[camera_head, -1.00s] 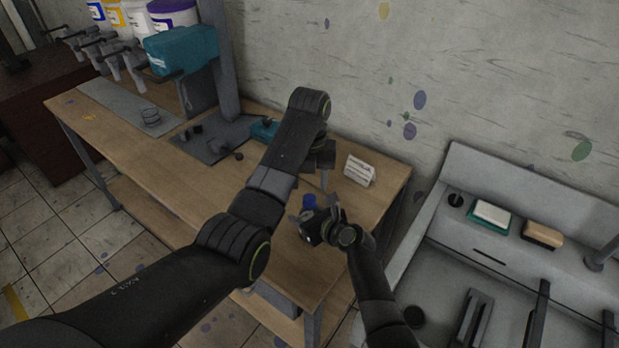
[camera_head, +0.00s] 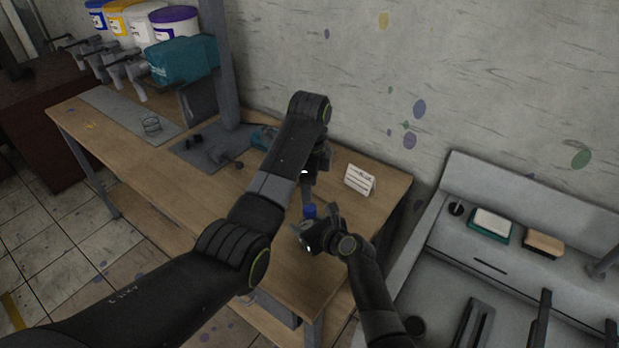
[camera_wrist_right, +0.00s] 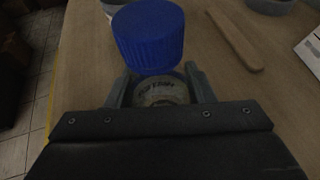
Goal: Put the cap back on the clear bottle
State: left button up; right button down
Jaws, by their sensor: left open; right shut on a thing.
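The blue ridged cap (camera_wrist_right: 148,37) is at the top of the clear bottle (camera_wrist_right: 160,92), which has a printed label. It looks slightly offset and tilted; I cannot tell whether it is seated. My right gripper (camera_wrist_right: 157,88) is shut around the bottle below the cap. In the head view the cap (camera_head: 309,211) shows as a small blue spot at my right gripper (camera_head: 314,228), and the bottle is mostly hidden. My left gripper (camera_head: 308,196) is open, pointing down just above and beside the cap; its fingers are partly hidden by its arm.
A white card (camera_head: 360,180) stands on the wooden table (camera_head: 385,205) to the right. A tan stick-like piece (camera_wrist_right: 236,40) lies near the bottle. A grey mat (camera_head: 212,150) with small dark parts lies further left. A grey sink unit (camera_head: 455,255) stands at the right.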

pick_arm(q)
jog(key=n, duration=0.5)
jog(key=shift+r, duration=0.25)
jog(key=n, duration=0.3)
jog(key=shift+r, duration=0.1)
jog(key=n, duration=0.6)
jog(key=shift+r, duration=0.2)
jog(key=n, duration=0.6)
jog(key=shift+r, duration=0.25)
jog(key=n, duration=0.6)
jog(key=shift+r+n, duration=0.2)
jog(key=shift+n, duration=0.2)
jog(key=shift+f, duration=4.05)
